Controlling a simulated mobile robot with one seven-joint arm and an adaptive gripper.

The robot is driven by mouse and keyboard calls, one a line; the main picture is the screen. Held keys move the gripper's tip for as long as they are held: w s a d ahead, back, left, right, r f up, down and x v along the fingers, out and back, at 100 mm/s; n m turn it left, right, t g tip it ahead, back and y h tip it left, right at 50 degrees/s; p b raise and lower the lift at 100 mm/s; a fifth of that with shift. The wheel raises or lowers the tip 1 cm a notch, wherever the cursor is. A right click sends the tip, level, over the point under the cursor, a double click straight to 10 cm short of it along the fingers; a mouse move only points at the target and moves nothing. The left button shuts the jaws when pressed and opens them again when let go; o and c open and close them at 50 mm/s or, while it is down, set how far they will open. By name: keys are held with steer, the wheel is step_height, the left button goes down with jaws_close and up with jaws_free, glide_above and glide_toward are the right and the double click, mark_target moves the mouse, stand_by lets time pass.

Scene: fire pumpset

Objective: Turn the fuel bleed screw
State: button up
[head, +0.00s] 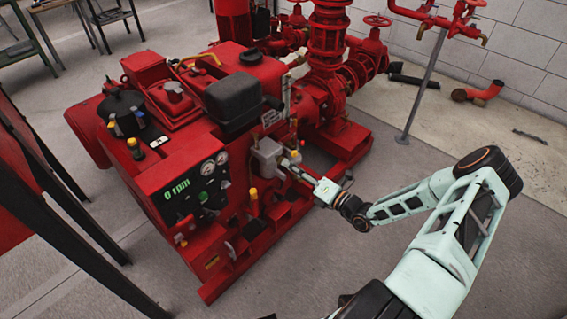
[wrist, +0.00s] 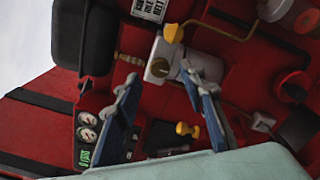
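My gripper (wrist: 160,73) is open, with its two blue-grey fingers spread apart and nothing between them. Past the fingertips is a grey block (wrist: 172,53) on the red pumpset, with a round pale fitting (wrist: 159,68) on its face and a yellow knob (wrist: 172,33) at its upper end. I cannot tell for sure which small part is the fuel bleed screw. In the head view the grey block (head: 267,156) is on the engine's near side, and my gripper (head: 289,166) reaches to it from the right. Whether the fingertips touch anything is unclear.
Another yellow knob (wrist: 185,129) shows behind the fingers. A brass pipe (wrist: 215,30) runs by the grey block. The gauges (head: 214,163) and green display (head: 178,190) are on the front panel. Red pump piping (head: 328,40) stands behind. The floor at front right is open around my arm.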

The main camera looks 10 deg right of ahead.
mark_target(282, 160)
steer(key=shift+x, duration=2.2)
steer(key=shift+c, duration=0.3)
jaws_close()
